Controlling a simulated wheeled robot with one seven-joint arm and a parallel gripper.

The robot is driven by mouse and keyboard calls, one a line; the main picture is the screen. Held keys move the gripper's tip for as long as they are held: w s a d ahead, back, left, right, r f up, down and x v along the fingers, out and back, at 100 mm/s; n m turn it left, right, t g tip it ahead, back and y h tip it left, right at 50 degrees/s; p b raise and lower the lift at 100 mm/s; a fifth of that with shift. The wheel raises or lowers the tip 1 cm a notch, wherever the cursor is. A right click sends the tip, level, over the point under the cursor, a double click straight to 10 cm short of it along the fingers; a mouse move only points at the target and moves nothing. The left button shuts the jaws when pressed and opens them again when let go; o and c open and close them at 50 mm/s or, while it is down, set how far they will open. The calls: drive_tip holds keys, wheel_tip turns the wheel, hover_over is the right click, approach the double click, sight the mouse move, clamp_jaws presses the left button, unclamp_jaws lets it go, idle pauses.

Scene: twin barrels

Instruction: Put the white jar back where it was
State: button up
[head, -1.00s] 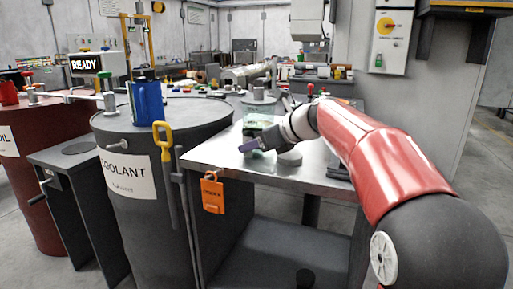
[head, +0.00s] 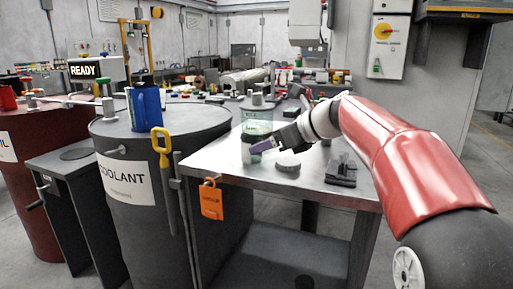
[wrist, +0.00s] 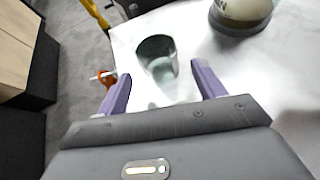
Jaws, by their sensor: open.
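My gripper (head: 254,147) is open over the near left part of the metal-topped bench (head: 225,165). In the wrist view its two purple fingers (wrist: 160,72) stand apart. A small round pot (wrist: 157,48), grey-green in shade with a pale streak below it, stands just beyond and between the fingertips. It may be the white jar; its shaded colour leaves that unclear. In the head view a small pale pot (head: 247,150) shows beside the fingertips, partly hidden by them. I cannot tell whether the fingers touch it.
A clear vessel with greenish contents (head: 257,122) stands behind the gripper. A grey disc (head: 287,166) and a dark fixture (head: 342,169) lie to the right. The coolant barrel (head: 130,190), with a blue jug (head: 145,107) on top, stands left. An orange tag (head: 211,201) hangs at the bench's front edge.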

drive_tip(key=v, duration=0.6)
drive_tip(key=shift+s+d+r, duration=0.2)
drive_tip(key=shift+s+d, duration=0.05)
drive_tip(key=s+d+f+n+h, duration=0.3)
drive_tip(key=s+f+n, duration=0.5)
drive_tip(key=s, duration=0.2)
drive_tip(key=s+d+f+n+h, duration=0.3)
drive_tip(key=s+f+n, duration=0.4)
drive_tip(key=s+n, duration=0.1)
drive_tip(key=s+d+f+n+g+h, duration=0.1)
drive_tip(key=s+d+f+n+h, duration=0.2)
drive_tip(key=s+f+n, duration=0.5)
drive_tip(key=s+h, duration=0.1)
drive_tip(key=s, duration=0.2)
drive_tip(key=shift+s+f+n, duration=0.3)
drive_tip(key=shift+f, duration=0.05)
